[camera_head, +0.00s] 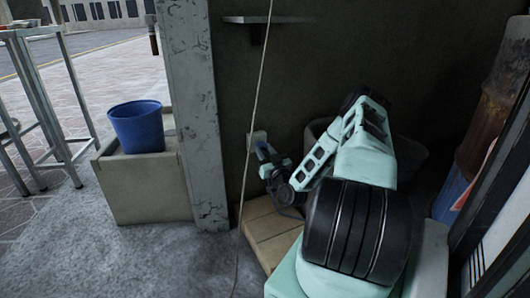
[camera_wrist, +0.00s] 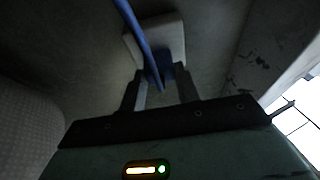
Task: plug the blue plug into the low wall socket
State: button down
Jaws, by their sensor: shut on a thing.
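A pale wall socket (camera_head: 257,138) is low on the dark wall, right of the grey post. My gripper (camera_head: 265,157) is right in front of it, at the end of my bent mint-green arm. In the wrist view the socket (camera_wrist: 163,34) is a pale box straight beyond the fingers. My gripper (camera_wrist: 160,88) is shut on the blue plug (camera_wrist: 166,72), which sits between the fingertips. The plug is at the socket's lower edge in this view; I cannot tell whether it touches or is inserted.
A blue bucket (camera_head: 137,126) stands on a concrete block (camera_head: 140,190) left of the post (camera_head: 195,110). A thin cord (camera_head: 249,130) hangs in front of the wall. A small shelf (camera_head: 268,19) is above the socket. A low wooden platform (camera_head: 272,228) lies below my gripper.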

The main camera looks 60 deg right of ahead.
jog(key=shift+w+d, duration=0.2)
jog(key=shift+w, duration=0.15)
jog(key=c, duration=0.9)
grip_release()
jog(key=shift+c, duration=0.2)
jog(key=p+v, duration=0.6)
jog(key=v, duration=1.1)
jog(key=shift+s, duration=0.15)
